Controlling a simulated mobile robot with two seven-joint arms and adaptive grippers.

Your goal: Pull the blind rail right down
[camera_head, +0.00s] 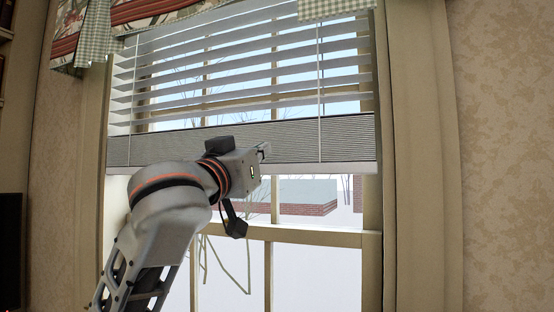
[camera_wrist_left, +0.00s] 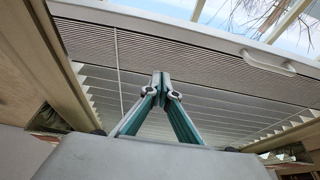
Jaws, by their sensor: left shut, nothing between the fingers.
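The window blind hangs partly lowered, with open slats (camera_head: 240,72) above a tight stack of slats (camera_head: 345,138). Its pale bottom rail (camera_head: 335,168) runs below the stack, above the window's middle crossbar. In the left wrist view the rail (camera_wrist_left: 160,24) crosses the top, with a white handle (camera_wrist_left: 268,63) on it to the right. My left gripper (camera_head: 264,151) is in front of the stack near the rail. Its fingers (camera_wrist_left: 161,78) are together and empty, apart from the handle. The handle cannot be made out in the head view. My right gripper is not in view.
Window frame posts (camera_head: 372,215) stand on both sides of the blind. A patterned valance (camera_head: 135,12) hangs above. Thin cords (camera_head: 320,90) run down the slats.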

